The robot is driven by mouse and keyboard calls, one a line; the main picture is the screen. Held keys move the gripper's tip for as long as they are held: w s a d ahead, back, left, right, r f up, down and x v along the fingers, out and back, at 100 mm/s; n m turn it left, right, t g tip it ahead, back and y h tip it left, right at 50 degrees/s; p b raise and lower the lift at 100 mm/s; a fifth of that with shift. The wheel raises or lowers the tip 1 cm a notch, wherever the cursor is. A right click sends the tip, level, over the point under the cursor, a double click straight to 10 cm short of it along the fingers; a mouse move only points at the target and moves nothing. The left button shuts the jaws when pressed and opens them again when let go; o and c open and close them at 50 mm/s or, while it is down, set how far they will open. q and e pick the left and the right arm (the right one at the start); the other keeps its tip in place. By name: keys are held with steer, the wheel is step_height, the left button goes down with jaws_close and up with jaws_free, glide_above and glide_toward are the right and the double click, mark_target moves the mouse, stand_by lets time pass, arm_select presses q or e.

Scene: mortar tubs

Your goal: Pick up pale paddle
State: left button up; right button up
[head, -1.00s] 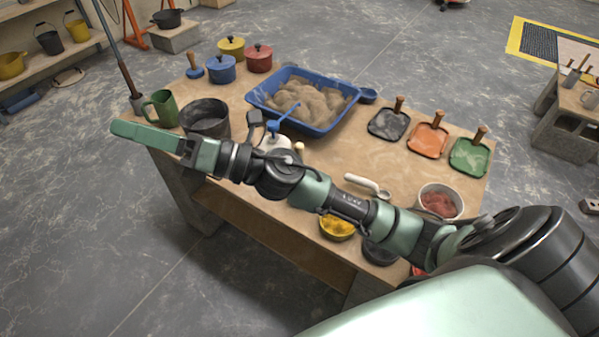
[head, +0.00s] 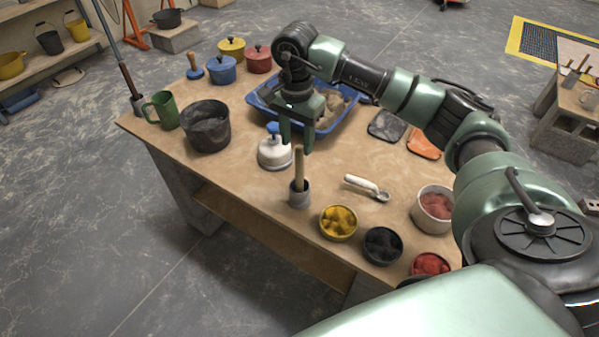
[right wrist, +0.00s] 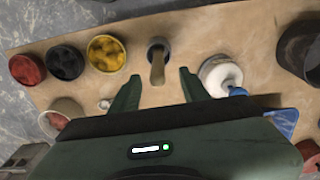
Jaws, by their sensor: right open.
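The pale paddle (head: 299,164) is a light wooden stick standing upright in a small grey cup (head: 300,199) near the table's front edge. It also shows in the right wrist view (right wrist: 157,68), between and ahead of my fingers. My right gripper (head: 297,146) is open, with its green fingers pointing down over the table just behind and around the paddle's top in the picture. In the right wrist view my open fingers (right wrist: 159,84) hold nothing. Whether they touch the paddle I cannot tell. My left gripper is in no frame.
A white lidded pot with a blue knob (head: 275,150) stands close left of the paddle. A white scoop (head: 368,187) lies to the right. Bowls of yellow (head: 338,222) and black (head: 382,245) material stand at the front right. A dark tub (head: 206,127) is at left.

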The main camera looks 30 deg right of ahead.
mark_target(300, 146)
steer(key=f, duration=0.1)
steer(key=f+p, duration=0.1)
steer(key=f, duration=0.1)
steer(key=f+p, duration=0.1)
steer(key=shift+s+d+f, duration=0.15)
steer(key=shift+d+f, duration=0.1)
steer(key=shift+d, duration=0.15)
steer(key=shift+f, duration=0.3)
jaws_close()
steer(key=shift+a, duration=0.1)
steer(key=shift+r, duration=0.1)
